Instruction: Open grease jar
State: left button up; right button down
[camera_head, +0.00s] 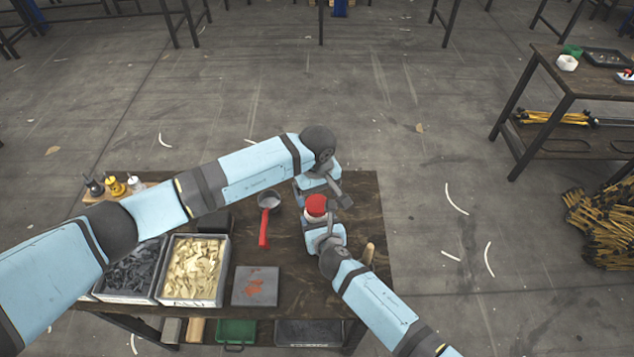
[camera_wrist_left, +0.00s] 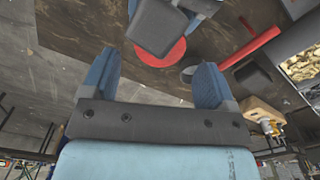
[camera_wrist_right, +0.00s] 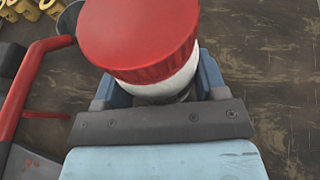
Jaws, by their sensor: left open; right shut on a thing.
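The grease jar has a red lid (camera_head: 316,206) and a white body (camera_wrist_right: 168,88). It is near the right side of the brown table (camera_head: 358,190). My right gripper (camera_head: 320,226) is shut on the white body below the lid; the lid fills the top of the right wrist view (camera_wrist_right: 140,38). My left gripper (camera_head: 322,193) is open and empty, close to the lid on its far side. In the left wrist view its fingers (camera_wrist_left: 155,78) are apart, and the lid (camera_wrist_left: 160,54) shows beyond them, partly covered by a grey and blue part. The lid appears seated on the jar.
A red-handled pan (camera_head: 263,228) lies left of the jar. A grey plate with red marks (camera_head: 255,286) lies in front. Bins of dark parts (camera_head: 133,268) and pale parts (camera_head: 195,268) stand at left, with small bottles (camera_head: 115,186) behind. A wooden handle (camera_head: 368,253) is at right.

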aim_at(317, 203)
pick_arm(q)
jog(key=shift+f, duration=1.95)
jog(key=c, duration=0.9)
jog(key=shift+c, duration=0.2)
jog(key=n, duration=0.7)
jog(key=o, duration=1)
